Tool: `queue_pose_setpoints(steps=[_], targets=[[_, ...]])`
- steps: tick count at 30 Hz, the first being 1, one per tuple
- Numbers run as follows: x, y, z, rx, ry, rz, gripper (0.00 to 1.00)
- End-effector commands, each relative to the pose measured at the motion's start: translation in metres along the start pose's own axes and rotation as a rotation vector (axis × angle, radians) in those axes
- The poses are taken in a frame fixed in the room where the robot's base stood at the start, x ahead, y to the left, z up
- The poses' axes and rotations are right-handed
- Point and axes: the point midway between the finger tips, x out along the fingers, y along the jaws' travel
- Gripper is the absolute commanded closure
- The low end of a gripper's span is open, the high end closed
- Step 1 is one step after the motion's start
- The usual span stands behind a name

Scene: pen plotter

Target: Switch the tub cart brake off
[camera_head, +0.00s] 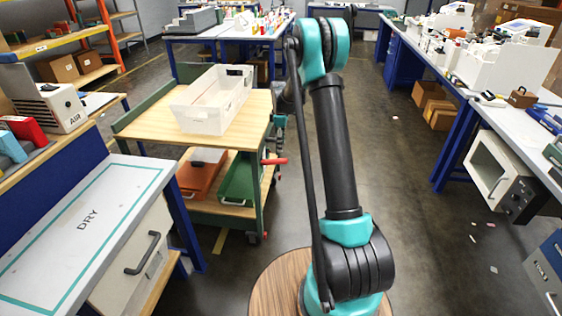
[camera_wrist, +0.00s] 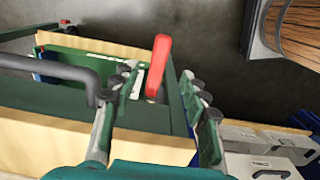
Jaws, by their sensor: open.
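The tub cart (camera_head: 135,127) stands left of my arm, with a green frame, wooden decks and a white tub (camera_head: 212,98) on top. A red brake lever (camera_head: 275,161) sticks out from its right side, below the top deck. In the wrist view the red lever (camera_wrist: 158,65) points up in the picture, between my two fingers. My gripper (camera_wrist: 157,84) is open, its fingers on either side of the lever in the picture, with no contact visible. In the head view my gripper is mostly hidden behind my arm, close to the cart's right side.
An orange bin (camera_head: 201,173) and a green bin (camera_head: 240,180) sit on the cart's lower deck. The DRY bench (camera_head: 85,225) is at front left. Blue-legged workbenches (camera_head: 455,150) line the right. The floor right of my arm is mostly clear, with small scraps.

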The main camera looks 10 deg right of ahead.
Motion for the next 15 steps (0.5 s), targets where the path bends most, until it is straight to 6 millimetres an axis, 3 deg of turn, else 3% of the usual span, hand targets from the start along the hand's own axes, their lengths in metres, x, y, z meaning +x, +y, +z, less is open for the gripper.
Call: queue_pose_setpoints(steps=[9,15], targets=[[0.063,0.0,0.0,0.0,0.0,0.0,0.55],[0.088,0.0,0.0,0.0,0.0,0.0,0.55]])
